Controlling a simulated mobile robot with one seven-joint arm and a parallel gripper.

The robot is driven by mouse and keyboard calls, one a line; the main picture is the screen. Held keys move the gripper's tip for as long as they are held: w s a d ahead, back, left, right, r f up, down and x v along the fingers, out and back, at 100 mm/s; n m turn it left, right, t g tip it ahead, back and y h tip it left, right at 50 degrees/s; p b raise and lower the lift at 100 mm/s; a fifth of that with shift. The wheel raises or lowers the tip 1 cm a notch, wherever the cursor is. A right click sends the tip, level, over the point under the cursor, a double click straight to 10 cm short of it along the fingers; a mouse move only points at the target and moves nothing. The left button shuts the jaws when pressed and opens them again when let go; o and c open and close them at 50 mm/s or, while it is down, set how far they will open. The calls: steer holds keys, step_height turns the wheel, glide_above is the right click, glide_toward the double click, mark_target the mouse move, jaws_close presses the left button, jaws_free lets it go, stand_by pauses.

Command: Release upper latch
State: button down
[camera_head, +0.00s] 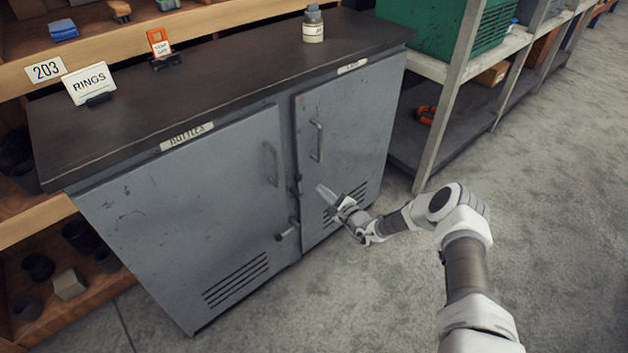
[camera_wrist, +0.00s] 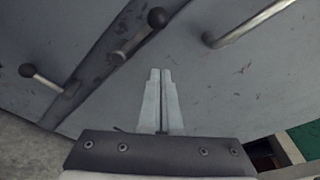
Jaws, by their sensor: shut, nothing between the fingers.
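The upper latch (camera_head: 298,183) is a dark lever with a ball knob at the seam of the grey cabinet's two doors. In the wrist view, the upper latch (camera_wrist: 137,38) lies roughly along the seam, ball end toward the top. The lower latch (camera_head: 287,231) sticks out sideways over the left door; it also shows at the left of the wrist view (camera_wrist: 45,79). My gripper (camera_head: 321,189) is shut and empty, in front of the right door, just right of the upper latch. In the wrist view, its fingertips (camera_wrist: 160,71) appear below and right of the latch, apart from it.
Each door has a bar handle, left (camera_head: 271,163) and right (camera_head: 316,140). A bottle (camera_head: 313,25) and a RINGS sign (camera_head: 90,84) stand on the cabinet top (camera_head: 215,75). A shelf with a green crate (camera_head: 440,25) stands at the right. Floor (camera_head: 560,190) right of my arm is clear.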

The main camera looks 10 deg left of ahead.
steer(key=shift+p+v, duration=0.35)
steer(key=shift+v, duration=1.5)
